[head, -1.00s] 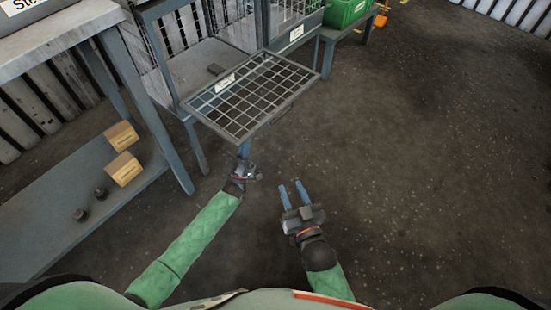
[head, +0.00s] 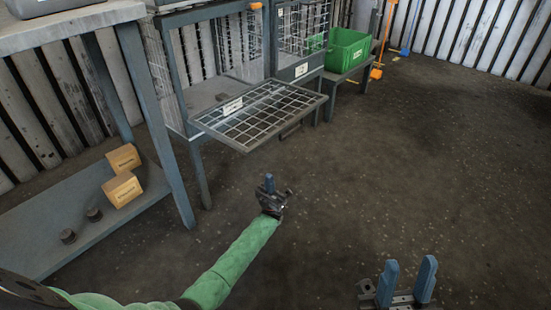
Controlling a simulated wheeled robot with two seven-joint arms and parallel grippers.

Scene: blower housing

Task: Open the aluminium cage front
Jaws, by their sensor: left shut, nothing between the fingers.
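The aluminium cage front (head: 262,112) is a grey wire-mesh panel with a white label. It is folded down at the cage's front, sticking out nearly level, and the cage (head: 198,70) behind it stands open. A dark handle (head: 291,130) shows at its outer edge. My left gripper (head: 269,183) is shut and empty, below and in front of the panel, apart from it. My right gripper (head: 408,279) is open and empty at the bottom right, far from the panel.
A second mesh cage (head: 303,30) stands to the right, its front upright. A green crate (head: 348,50) sits on a low stand. At left, a bench (head: 75,28) has a lower shelf (head: 60,222) with cardboard boxes (head: 122,188) and dark round parts. The floor at right is clear.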

